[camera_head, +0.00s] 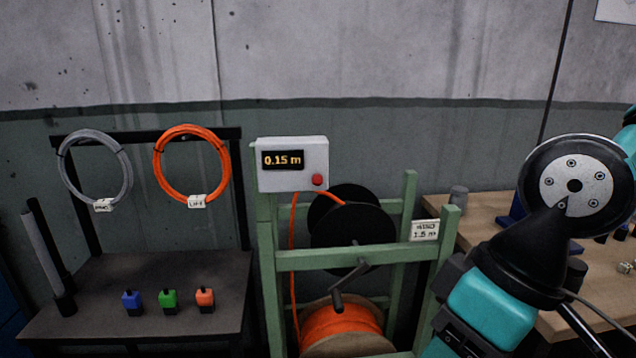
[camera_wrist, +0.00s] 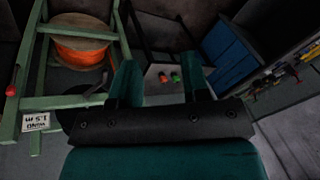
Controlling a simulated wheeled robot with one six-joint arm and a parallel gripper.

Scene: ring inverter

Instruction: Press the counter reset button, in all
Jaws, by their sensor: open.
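The counter is a light grey box (camera_head: 293,152) on top of the green reel stand (camera_head: 340,256) in the head view. Its dark display (camera_head: 283,160) reads 0.15 m. The round red button (camera_head: 318,180) is on the box's front face, lower right of the display. Nothing covers or touches it. My gripper (camera_wrist: 160,80) shows in the wrist view with its two teal fingers spread apart and nothing held between them. In the head view my arm is at the right, well apart from the counter, and my fingers are not seen there.
Orange cable runs from the black reel (camera_head: 350,225); an orange spool (camera_head: 342,325) sits below. A crank (camera_head: 350,282) sticks out in front. A label (camera_head: 424,230) reads 1.5 m. Left are hanging coils (camera_head: 190,165) and a dark bench (camera_head: 150,285); right is a wooden table (camera_head: 480,205).

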